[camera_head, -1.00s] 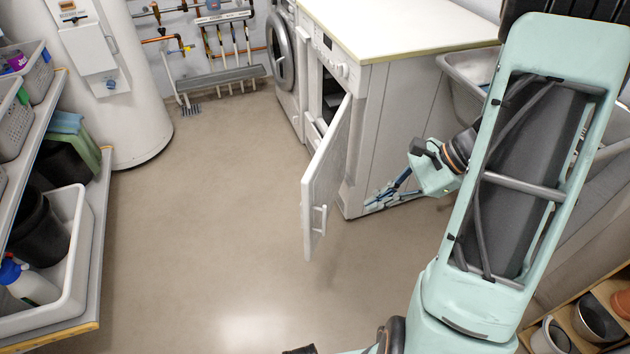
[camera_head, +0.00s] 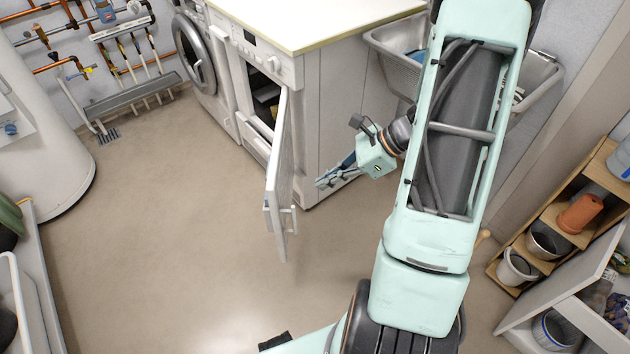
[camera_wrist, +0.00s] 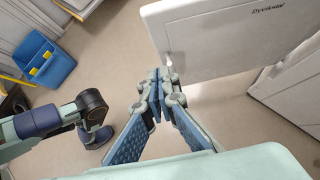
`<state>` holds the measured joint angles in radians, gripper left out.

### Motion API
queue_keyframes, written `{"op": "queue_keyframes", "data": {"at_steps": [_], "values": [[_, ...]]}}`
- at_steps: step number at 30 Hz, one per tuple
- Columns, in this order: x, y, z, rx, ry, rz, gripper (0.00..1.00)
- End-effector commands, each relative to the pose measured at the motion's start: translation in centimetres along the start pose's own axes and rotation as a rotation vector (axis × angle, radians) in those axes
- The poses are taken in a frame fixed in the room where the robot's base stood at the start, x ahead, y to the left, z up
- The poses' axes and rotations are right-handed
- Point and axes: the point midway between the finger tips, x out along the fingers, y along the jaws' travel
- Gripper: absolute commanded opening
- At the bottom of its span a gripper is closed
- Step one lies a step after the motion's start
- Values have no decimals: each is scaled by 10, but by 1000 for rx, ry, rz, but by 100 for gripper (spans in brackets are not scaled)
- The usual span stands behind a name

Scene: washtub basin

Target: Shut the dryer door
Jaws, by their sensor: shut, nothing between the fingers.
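The white dryer (camera_head: 262,90) stands under the pale countertop, with a dark opening at its front. Its door (camera_head: 283,170) is swung wide open and sticks out into the room, with a handle on its free edge. In the wrist view the door (camera_wrist: 215,45) fills the upper right and shows a printed brand name. My gripper (camera_head: 322,183) is shut and empty, to the right of the door in the head view. In the wrist view the shut fingertips (camera_wrist: 159,78) show close to the door's lower left corner; whether they touch it I cannot tell.
A washer with a round door (camera_head: 190,50) stands left of the dryer. A metal sink (camera_head: 395,62) is behind my arm. Shelves with pots (camera_head: 550,235) stand at the right. A blue bin (camera_wrist: 48,65) shows in the wrist view. The floor left of the door is clear.

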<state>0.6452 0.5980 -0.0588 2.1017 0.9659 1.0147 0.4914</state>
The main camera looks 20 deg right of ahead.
Motion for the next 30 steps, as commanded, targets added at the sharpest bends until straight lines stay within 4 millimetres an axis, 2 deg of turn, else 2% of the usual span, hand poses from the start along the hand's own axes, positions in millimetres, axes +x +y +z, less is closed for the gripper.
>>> {"op": "queue_keyframes", "data": {"at_steps": [6,11,12,19,30], "values": [[50,2,-2,-1,0,5,0],[83,2,-2,-1,0,5,0],[86,1,5,-5,0,3,0],[104,1,24,-3,1,2,0],[106,1,28,-2,1,1,0]]}}
